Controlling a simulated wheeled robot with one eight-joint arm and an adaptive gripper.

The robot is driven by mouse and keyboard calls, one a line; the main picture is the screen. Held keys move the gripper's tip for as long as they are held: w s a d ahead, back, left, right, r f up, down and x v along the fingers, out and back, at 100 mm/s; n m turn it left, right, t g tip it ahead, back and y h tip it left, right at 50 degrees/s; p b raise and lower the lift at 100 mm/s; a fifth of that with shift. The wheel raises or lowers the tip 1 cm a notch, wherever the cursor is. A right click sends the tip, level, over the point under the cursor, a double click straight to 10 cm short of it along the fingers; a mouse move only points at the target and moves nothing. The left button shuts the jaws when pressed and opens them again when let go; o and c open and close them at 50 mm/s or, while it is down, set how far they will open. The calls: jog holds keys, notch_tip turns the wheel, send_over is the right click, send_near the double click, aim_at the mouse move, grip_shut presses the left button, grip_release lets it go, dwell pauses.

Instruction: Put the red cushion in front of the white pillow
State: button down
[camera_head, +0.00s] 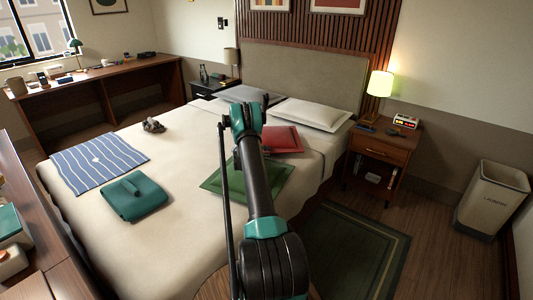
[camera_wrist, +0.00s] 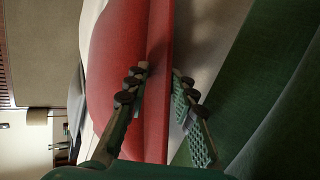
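The red cushion (camera_head: 283,139) lies on the bed in front of the white pillow (camera_head: 310,113), partly behind my arm in the head view. In the wrist view the red cushion (camera_wrist: 125,50) fills the middle, with its border running up the picture. My gripper (camera_wrist: 160,70) has one finger over the cushion's face and the other beside its outer edge. The border lies between the fingers; whether they press on it is unclear. In the head view my fingertips are hidden behind my arm.
A green cushion (camera_head: 262,184) lies just nearer than the red one. A grey pillow (camera_head: 247,95) is left of the white pillow. The bed (camera_head: 100,240) also holds a teal folded item (camera_head: 135,196) and a striped cloth (camera_head: 97,162). A nightstand (camera_head: 385,148) stands right.

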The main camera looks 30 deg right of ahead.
jog(key=c, duration=1.2)
grip_release()
jog(key=v, duration=1.2)
jog(key=shift+a, duration=0.1)
